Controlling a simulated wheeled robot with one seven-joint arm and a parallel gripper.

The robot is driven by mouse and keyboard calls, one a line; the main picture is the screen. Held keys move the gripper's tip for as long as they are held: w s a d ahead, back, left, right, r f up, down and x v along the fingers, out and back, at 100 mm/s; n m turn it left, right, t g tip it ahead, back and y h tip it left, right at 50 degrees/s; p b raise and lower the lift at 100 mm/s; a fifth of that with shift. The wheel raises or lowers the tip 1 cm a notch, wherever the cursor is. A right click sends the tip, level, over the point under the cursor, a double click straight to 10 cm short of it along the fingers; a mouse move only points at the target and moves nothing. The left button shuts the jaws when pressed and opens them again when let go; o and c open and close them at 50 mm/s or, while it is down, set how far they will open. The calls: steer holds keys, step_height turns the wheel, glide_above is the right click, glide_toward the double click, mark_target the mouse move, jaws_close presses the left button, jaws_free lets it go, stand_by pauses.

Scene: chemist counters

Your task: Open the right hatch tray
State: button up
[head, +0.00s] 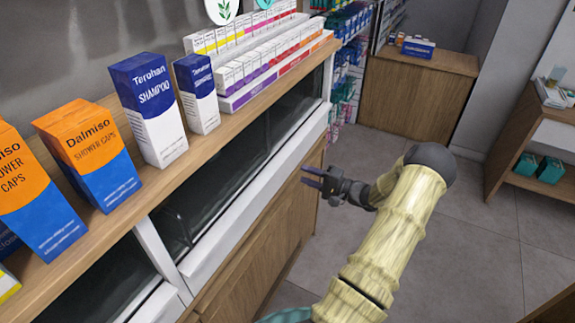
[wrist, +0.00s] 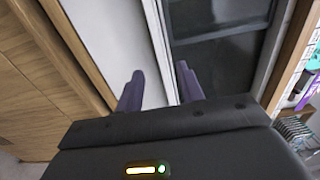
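The right hatch tray (head: 250,205) is the long white front below the dark glass on the right part of the counter. It looks closed, flush along the counter. In the wrist view its white face (wrist: 98,35) lies to the left of the dark glass. My gripper (head: 311,177) is in front of the counter near the tray's far end, its fingers pointing towards the counter. In the wrist view the purple fingers of the gripper (wrist: 160,72) are apart, with nothing between them. They lie over the tray's upper edge; I cannot tell whether they touch it.
Boxes of shampoo (head: 153,112) and shower caps (head: 88,155) stand on the wooden counter top (head: 165,190). A left hatch (head: 110,290) is at the lower left. Wooden panels lie below the tray. The grey floor (head: 460,220) to the right is clear.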

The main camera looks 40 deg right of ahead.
mark_target(282, 167)
steer(key=p+x, duration=0.2)
steer(key=x, duration=0.6)
steer(key=shift+c, duration=0.5)
jaws_close()
